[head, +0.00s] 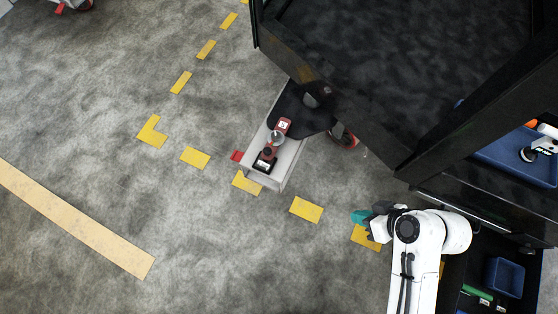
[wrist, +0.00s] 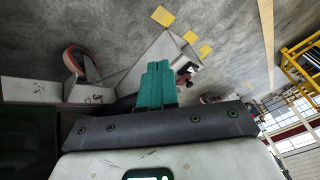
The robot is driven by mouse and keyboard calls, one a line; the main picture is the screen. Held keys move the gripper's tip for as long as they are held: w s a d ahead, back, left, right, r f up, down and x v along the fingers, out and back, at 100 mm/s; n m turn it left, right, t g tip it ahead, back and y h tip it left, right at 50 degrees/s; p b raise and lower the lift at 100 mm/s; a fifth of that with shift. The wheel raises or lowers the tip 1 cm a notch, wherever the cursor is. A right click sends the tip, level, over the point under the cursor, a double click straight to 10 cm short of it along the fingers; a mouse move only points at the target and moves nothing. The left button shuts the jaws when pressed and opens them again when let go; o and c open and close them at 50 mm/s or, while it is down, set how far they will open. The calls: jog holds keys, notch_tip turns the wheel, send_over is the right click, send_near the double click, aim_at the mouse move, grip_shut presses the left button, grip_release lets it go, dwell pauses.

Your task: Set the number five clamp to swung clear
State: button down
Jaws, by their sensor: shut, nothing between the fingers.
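A red and black clamp (head: 269,152) with a round metal part sits on a light grey ledge (head: 287,160) jutting from the dark trolley's corner. White markings show on it, but I cannot read a number. My gripper (head: 360,216), with teal fingers, is shut and empty, to the right of and below the ledge in the head view. In the wrist view the shut teal fingers (wrist: 157,84) stand in front of the grey ledge (wrist: 150,58), hiding part of it. A small red and black part of the clamp (wrist: 186,75) shows just right of the fingers.
The dark trolley frame (head: 400,80) fills the upper right. A caster wheel (head: 343,137) stands beside the ledge. Blue bins (head: 504,277) lie at the lower right, near my arm. Grey floor with yellow dashes (head: 306,209) is open to the left.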

aim_at(271, 153)
jog(key=w+a+f+n+t+y+b, duration=0.5)
jog(key=w+a+f+y+b, duration=0.3)
jog(key=w+b, duration=0.3)
jog(key=shift+w+a+f+n+y, duration=0.25)
jog(key=shift+a+n, duration=0.35)
jog(key=shift+a, duration=0.3)
jog(key=b+x, duration=0.1)
jog(key=x, duration=1.3)
jog(key=shift+r+b, duration=0.15)
jog(key=shift+b, duration=0.15)
jog(key=shift+a, duration=0.15)
